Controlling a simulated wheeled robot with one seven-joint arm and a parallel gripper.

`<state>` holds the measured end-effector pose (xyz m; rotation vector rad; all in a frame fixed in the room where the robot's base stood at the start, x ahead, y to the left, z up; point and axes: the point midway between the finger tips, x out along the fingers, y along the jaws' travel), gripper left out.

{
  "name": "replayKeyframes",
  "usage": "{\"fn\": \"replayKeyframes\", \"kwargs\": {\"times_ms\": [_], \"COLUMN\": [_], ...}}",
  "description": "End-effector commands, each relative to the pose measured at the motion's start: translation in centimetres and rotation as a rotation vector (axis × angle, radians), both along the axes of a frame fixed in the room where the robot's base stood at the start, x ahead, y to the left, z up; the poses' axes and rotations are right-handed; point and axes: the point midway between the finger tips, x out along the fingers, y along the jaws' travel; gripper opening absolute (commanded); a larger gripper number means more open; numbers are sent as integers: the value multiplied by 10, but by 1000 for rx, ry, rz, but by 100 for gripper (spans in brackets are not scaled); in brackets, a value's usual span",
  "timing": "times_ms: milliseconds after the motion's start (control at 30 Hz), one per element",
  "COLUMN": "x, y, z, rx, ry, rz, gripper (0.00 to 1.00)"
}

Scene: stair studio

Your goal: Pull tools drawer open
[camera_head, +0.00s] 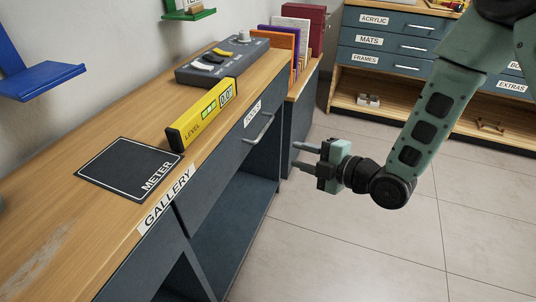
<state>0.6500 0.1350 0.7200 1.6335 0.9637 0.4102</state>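The drawer (222,163) is in the dark blue-grey front just below the wooden worktop and looks shut. A small white label on it seems to read TOOLS, but it is seen at a steep slant. Its metal bar handle (264,129) sticks out towards the aisle. My gripper (295,156) is to the right of the handle and a little lower in the picture, apart from it. Its two fingers are spread, point left towards the drawer front, and hold nothing.
Open shelving (235,220) lies below the drawer. The floor (350,255) is clear. A labelled drawer cabinet (385,42) stands behind.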

Motion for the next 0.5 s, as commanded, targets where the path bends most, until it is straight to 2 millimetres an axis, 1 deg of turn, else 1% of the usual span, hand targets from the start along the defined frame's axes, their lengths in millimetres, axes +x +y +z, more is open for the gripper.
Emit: {"fn": "replayKeyframes", "kwargs": {"times_ms": [33, 133, 233, 333, 433, 500], "x": [1, 1, 0, -1, 1, 5], "y": [-7, -19, -30, -37, -37, -32], "z": [-30, -45, -53, -55, -54, -52], "rx": [30, 81, 117, 136, 143, 144], "ry": [-79, -238, -348, -413, -439, -443], "rz": [0, -14, -41, -63, -72, -73], "gripper": [33, 33, 33, 33, 33, 33]}}
